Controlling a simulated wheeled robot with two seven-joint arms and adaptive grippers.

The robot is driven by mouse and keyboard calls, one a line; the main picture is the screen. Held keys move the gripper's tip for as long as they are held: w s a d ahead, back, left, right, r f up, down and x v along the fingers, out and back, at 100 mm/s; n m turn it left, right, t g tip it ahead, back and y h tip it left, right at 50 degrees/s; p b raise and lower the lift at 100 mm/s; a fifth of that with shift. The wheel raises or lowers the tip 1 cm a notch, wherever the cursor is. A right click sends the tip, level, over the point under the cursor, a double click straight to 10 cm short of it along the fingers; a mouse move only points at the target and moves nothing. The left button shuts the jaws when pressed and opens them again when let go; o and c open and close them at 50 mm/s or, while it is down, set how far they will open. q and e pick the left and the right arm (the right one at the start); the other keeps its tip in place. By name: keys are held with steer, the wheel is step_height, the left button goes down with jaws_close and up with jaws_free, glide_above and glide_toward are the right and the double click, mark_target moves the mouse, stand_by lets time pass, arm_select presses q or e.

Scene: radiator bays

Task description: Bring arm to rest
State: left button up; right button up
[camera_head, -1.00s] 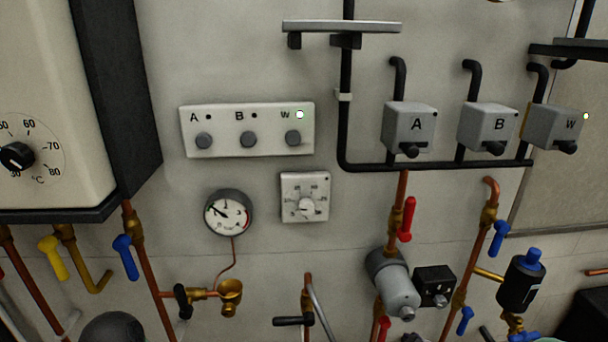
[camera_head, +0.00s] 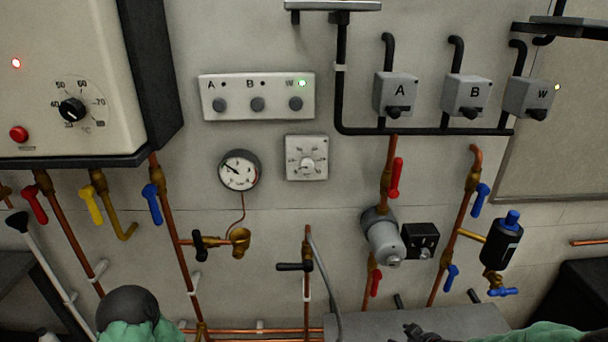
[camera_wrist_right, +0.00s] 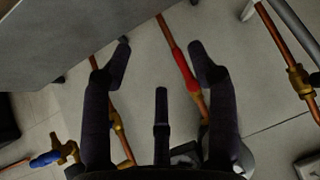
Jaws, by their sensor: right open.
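My right gripper (camera_wrist_right: 163,65) is open in the right wrist view, its dark fingers spread with nothing between them. Behind the fingers show copper pipes, a red lever (camera_wrist_right: 184,70) and a blue-handled brass valve (camera_wrist_right: 55,155). In the head view a dark part of the right gripper (camera_head: 418,334) shows at the bottom edge, in front of a grey surface. My green right arm comes in from the bottom right corner. A dark round part with green below, likely my left arm, shows at the bottom left. My left gripper is not seen.
The wall carries a boiler (camera_head: 70,85), a button panel (camera_head: 257,96), a gauge (camera_head: 240,170), a dial box (camera_head: 306,158) and switch boxes (camera_head: 396,94). Copper pipes with levers, a pump (camera_head: 382,237) and a black bottle-like fitting (camera_head: 501,243) stand out below. A grey box top (camera_head: 350,325) lies at the bottom.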

steer(key=s+a+f+m+g, duration=0.2)
steer(key=s+a+f+g, duration=0.1)
steer(key=s+a+f, duration=0.6)
steer(key=s+a+f+m+g+y, duration=0.1)
steer(key=s+a+f+g, duration=0.3)
steer(key=s+a+f, duration=0.5)
steer(key=s+m, duration=0.1)
steer(key=s, duration=0.4)
steer(key=shift+a+m+g+y, duration=0.3)
steer(key=shift+w+f, duration=0.1)
steer(key=shift+c, duration=0.3)
